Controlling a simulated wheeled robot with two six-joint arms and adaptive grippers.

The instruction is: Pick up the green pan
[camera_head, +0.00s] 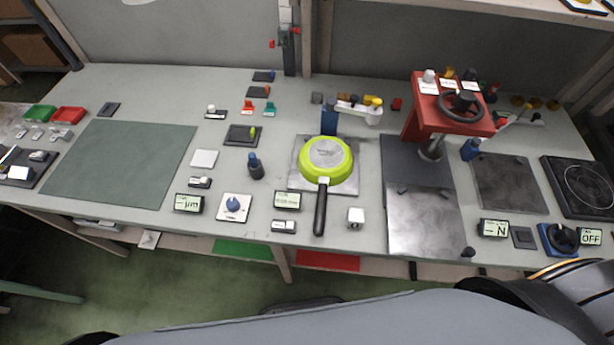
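The green pan (326,160) sits on a square grey metal plate (297,178) in the middle of the workbench. Its bright yellow-green round body faces up, and its black handle (320,208) points toward the bench's front edge. Nothing is touching the pan from above. Neither my left nor my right gripper shows in the head view.
A red press-like stand with a black wheel (461,103) stands right of the pan. A green mat (121,163) lies bare at left.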

